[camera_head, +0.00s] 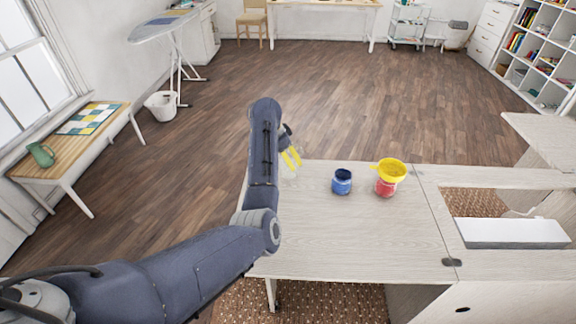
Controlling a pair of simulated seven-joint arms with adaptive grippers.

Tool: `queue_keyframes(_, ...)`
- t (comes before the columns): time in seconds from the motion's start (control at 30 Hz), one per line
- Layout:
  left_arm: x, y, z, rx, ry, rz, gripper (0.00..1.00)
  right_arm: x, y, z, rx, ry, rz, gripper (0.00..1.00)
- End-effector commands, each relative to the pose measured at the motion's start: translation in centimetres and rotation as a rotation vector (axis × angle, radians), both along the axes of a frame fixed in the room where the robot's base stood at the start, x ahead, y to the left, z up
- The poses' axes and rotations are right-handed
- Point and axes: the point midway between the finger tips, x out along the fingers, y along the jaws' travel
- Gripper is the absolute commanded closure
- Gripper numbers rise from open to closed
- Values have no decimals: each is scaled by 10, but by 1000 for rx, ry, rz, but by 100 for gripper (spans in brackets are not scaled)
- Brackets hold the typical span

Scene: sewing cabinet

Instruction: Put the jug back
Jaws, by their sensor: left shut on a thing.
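A green jug (41,155) stands on the wooden bench under the window at the far left, well away from my grippers. My left gripper (292,158) has yellow fingertips and is at the back left corner of the pale table (325,235), partly hidden behind my own arm. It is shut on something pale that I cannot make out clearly. A blue jar (342,182) stands on the table to its right. Further right, a yellow funnel (391,170) sits on a red jar (386,187). My right gripper is not in view.
A patchwork piece (88,118) lies on the bench (72,166). A white basket (160,105) and an ironing board (163,27) stand behind it. A white block-shaped thing (512,233) lies at the right cabinet opening. The tabletop's front left and the wooden floor are clear.

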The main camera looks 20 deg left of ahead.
Motion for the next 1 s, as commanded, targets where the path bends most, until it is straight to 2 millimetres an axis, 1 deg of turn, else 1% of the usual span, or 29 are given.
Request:
queue_keyframes(0.2, -1, 1, -27, 2, 4, 1, 63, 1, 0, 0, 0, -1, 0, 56)
queue_keyframes(0.33, -1, 1, -38, 2, 2, 0, 63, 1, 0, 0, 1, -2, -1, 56)
queue_keyframes(0.83, -1, 1, -44, 1, 1, 0, 63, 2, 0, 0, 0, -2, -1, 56)
queue_keyframes(0.87, -1, 0, -45, 1, 2, 0, 25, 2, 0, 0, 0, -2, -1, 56)
queue_keyframes(1.0, -1, 0, -45, 1, 2, 0, 9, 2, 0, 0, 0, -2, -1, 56)
